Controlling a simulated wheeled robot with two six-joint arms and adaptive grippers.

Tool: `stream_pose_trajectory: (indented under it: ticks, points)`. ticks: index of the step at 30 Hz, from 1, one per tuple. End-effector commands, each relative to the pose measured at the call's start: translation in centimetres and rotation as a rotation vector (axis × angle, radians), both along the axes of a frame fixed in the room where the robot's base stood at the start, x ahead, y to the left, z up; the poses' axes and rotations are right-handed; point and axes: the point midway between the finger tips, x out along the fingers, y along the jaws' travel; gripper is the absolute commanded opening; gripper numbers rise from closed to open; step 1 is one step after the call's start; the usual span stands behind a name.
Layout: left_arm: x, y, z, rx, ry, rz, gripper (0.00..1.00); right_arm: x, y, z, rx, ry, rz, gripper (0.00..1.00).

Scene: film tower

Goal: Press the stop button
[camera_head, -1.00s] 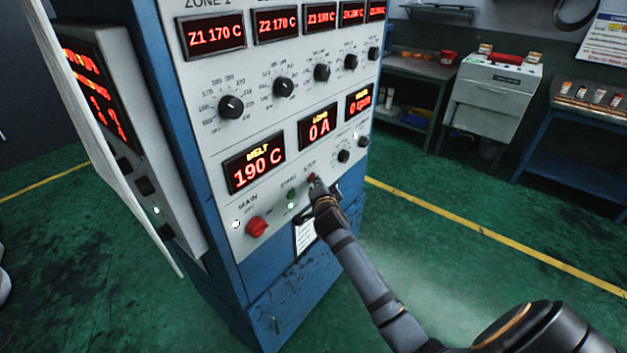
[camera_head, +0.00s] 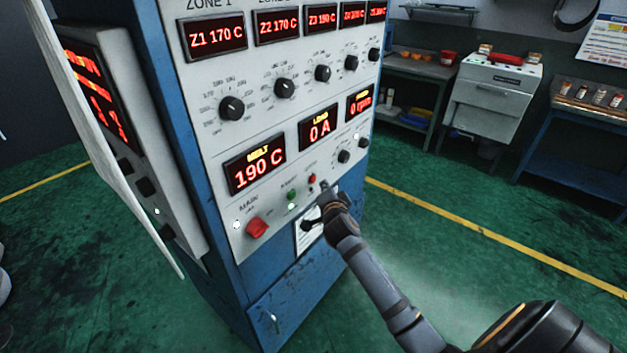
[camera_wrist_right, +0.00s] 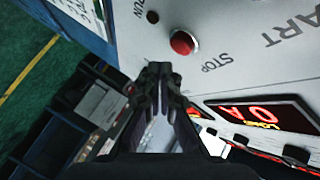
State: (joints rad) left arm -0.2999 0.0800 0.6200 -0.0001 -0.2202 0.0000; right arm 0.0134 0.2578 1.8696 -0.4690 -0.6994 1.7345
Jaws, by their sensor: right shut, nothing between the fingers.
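The red stop button (camera_head: 312,179) is on the lower panel of the control cabinet (camera_head: 215,185), right of the green start button (camera_head: 291,195). In the right wrist view the stop button (camera_wrist_right: 184,43) is a round red cap beside the word STOP. My right gripper (camera_head: 325,188) is shut and empty, just right of and below the button in the head view, apart from it. In the wrist view its closed fingertips (camera_wrist_right: 160,70) are below the button. The load display reads 0 A and the speed display 0 rpm. My left gripper is out of view.
A red main switch (camera_head: 256,227) sits left of the start button. Several black dials, such as one by the speed display (camera_head: 344,156), are on the panel. Workbenches (camera_head: 570,135) stand at the right, with open green floor between.

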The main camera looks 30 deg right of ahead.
Motion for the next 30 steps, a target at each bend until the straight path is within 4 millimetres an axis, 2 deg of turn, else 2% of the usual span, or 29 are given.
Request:
stream_pose_trajectory:
  ticks: [12, 30]
  points:
    - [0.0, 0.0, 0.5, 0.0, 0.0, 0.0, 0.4, -3.5, -1.4, 0.1, -0.002, 0.0, 0.002, 0.0]
    - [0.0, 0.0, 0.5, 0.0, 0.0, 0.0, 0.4, -3.7, -1.4, 0.1, 0.0, 0.0, 0.001, 0.0]
